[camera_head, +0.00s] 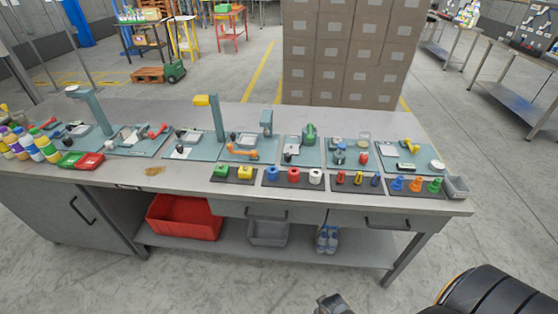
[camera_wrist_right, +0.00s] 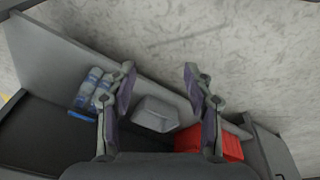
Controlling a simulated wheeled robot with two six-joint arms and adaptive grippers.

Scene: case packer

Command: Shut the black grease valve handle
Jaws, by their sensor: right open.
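Several teal station plates with small fixtures stand in a row on the grey workbench (camera_head: 120,172). Small black handles or knobs show on some of them: a black handle (camera_head: 288,157) on a middle plate, another black handle (camera_head: 181,149) further left. They are too small to tell which is the grease valve handle, or whether it is open or shut. My right gripper (camera_wrist_right: 159,75) is open and empty in the right wrist view, over the bench's lower shelf side. Its tip (camera_head: 333,304) shows at the bottom of the head view, well in front of the bench. My left gripper is out of view.
Colored parts sit on black mats (camera_head: 290,180) along the front edge. Bottles (camera_head: 46,146) and green and red trays (camera_head: 89,160) stand at the left. A red bin (camera_head: 184,217) and grey bin (camera_head: 268,232) are on the lower shelf. Stacked cartons (camera_head: 350,50) stand behind the bench.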

